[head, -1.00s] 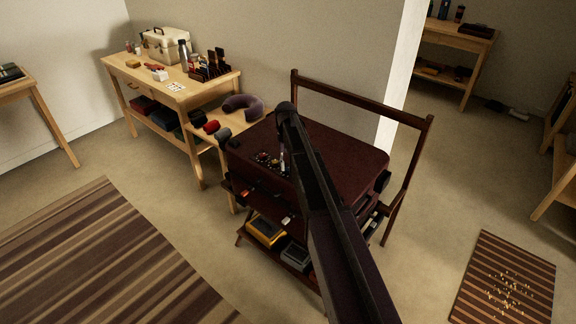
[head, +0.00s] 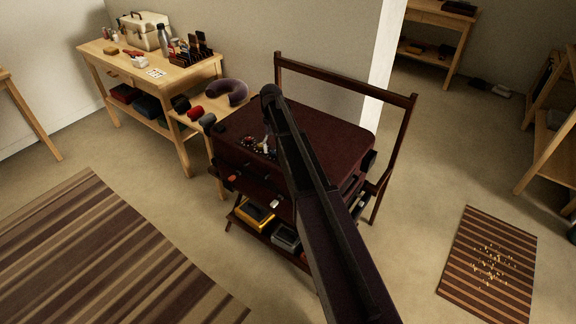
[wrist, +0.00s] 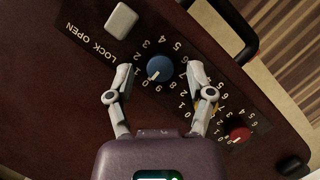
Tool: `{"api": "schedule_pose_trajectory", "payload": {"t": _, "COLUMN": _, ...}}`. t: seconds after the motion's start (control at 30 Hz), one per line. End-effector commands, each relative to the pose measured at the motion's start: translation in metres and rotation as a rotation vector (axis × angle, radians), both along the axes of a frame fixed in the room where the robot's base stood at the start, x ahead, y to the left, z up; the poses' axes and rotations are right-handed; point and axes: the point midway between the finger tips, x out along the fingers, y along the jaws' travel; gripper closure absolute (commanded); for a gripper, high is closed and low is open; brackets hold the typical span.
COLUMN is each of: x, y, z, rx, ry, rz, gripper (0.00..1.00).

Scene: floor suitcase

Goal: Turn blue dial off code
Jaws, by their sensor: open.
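The blue dial (wrist: 160,68) is a round knob on the dark maroon suitcase (head: 325,125), inside a ring of white digits. Its white mark points to the lower left, near the 0 and 9; I cannot tell the exact digit. My gripper (wrist: 160,73) is open, with one finger on each side of the blue dial; contact is not visible. A red dial (wrist: 239,134) sits at lower right. A yellow dial is mostly hidden behind the right finger. In the head view my gripper (head: 267,143) is over the suitcase's dial panel, small and partly hidden by my arm.
A pale square slider or button (wrist: 121,20) sits beside the "LOCK OPEN" lettering. A black handle (wrist: 235,30) is at the suitcase edge. The suitcase rests on a wooden rack (head: 395,95). A cluttered wooden table (head: 85,52) stands at left. Floor is open around the striped rugs.

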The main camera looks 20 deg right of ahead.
Motion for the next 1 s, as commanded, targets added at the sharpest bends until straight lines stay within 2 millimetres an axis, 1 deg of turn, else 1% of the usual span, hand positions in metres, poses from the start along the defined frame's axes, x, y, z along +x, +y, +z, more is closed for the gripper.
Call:
{"api": "schedule_pose_trajectory", "payload": {"t": 0.27, "x": -0.0006, "y": -0.0016, "z": 0.0, "rx": 0.001, "ry": 0.0, "rz": -0.143, "gripper": 0.31}}
{"api": "schedule_pose_trajectory", "payload": {"t": 1.0, "x": -0.0031, "y": -0.0038, "z": 0.0001, "rx": 0.001, "ry": 0.0, "rz": -0.664, "gripper": 0.31}}
